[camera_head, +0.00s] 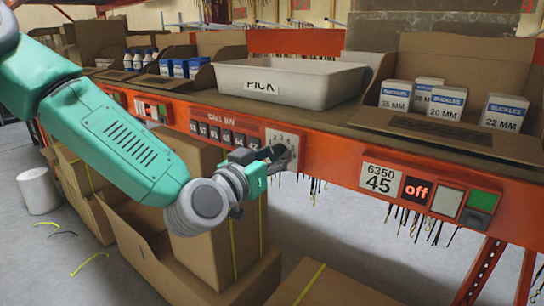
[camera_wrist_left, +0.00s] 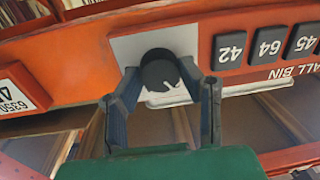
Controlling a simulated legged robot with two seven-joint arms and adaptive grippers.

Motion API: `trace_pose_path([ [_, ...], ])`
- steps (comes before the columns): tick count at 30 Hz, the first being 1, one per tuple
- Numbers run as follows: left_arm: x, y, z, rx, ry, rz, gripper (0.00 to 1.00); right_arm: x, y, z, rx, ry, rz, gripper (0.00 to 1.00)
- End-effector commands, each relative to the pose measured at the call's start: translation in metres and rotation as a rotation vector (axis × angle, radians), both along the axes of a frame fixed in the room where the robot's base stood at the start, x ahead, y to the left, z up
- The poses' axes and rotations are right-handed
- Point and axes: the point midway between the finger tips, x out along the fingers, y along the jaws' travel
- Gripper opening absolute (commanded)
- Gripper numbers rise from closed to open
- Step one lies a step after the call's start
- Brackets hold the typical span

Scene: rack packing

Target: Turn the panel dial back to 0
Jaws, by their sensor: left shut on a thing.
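The panel dial (camera_wrist_left: 160,68) is a round black knob on a pale plate, with a small light mark on its face. In the head view its plate (camera_head: 282,137) carries small numbers, and the knob is mostly hidden by my gripper. My left gripper (camera_head: 270,157) reaches the plate from the left. In the wrist view my left gripper (camera_wrist_left: 161,76) has its two fingers on either side of the knob, shut on it. I cannot read which number the dial points to. My right gripper is not in view.
Several dark number buttons (camera_head: 223,133) sit beside the dial plate on the orange beam (camera_head: 330,160). A red "off" display (camera_head: 416,190) and a green button (camera_head: 483,201) are farther right. A white PICK tray (camera_head: 335,85) stands above. Cardboard boxes (camera_head: 228,235) stand below my arm.

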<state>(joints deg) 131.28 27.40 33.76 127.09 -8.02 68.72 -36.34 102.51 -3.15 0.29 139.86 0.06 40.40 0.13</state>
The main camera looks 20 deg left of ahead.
Motion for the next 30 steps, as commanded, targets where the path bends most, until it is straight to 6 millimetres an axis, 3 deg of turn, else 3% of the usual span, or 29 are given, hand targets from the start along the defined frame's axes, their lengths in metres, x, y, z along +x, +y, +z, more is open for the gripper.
trace_pose_path([
  [14, 0.002, 0.003, -0.002, -0.063, 0.026, 0.011, 0.04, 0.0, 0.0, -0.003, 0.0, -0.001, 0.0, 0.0],
  [30, 0.003, 0.007, -0.003, -0.486, 0.183, 0.015, 0.04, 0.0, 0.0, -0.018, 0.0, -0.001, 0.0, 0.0],
])
